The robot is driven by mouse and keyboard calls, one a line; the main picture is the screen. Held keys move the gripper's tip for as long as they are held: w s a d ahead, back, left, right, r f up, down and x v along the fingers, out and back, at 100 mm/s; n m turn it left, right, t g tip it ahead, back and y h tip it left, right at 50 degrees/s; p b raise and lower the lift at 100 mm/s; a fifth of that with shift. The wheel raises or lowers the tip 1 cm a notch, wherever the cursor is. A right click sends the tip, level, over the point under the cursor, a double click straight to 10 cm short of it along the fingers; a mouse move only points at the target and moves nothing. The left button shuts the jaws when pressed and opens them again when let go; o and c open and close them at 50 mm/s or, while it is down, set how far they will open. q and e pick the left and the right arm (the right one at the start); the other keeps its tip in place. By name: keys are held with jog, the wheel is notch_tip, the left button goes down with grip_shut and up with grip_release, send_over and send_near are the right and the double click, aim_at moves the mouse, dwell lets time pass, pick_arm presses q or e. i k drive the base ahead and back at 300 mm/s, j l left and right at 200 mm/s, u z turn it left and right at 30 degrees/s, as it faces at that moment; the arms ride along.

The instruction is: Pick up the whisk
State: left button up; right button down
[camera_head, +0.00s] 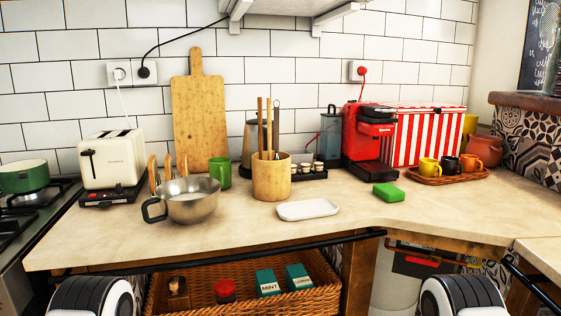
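No whisk is clearly recognisable in the head view. A round wooden utensil holder (271,181) stands upright on the counter near the middle. Several long thin handles rise from it: brown wooden ones (260,122) and a dark grey one (276,125). Their lower ends are hidden inside the holder, so I cannot tell whether one belongs to a whisk. Rounded white-and-black parts of my arms show at the bottom left and bottom right, below the counter edge. Neither gripper is in view.
A metal pot (190,203) stands left of the holder, with a green mug (220,172) behind. A white dish (307,210) and green sponge (389,192) lie to the right. The coffee machine (369,140) stands behind. The front counter is mostly clear, above a wicker basket (335,297).

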aim_at(276, 110)
jog(key=i+l+u, duration=0.25)
jog(key=l+u, duration=0.2)
jog(key=i+l+u, duration=0.25)
jog(key=l, duration=0.2)
jog(key=k, duration=0.1)
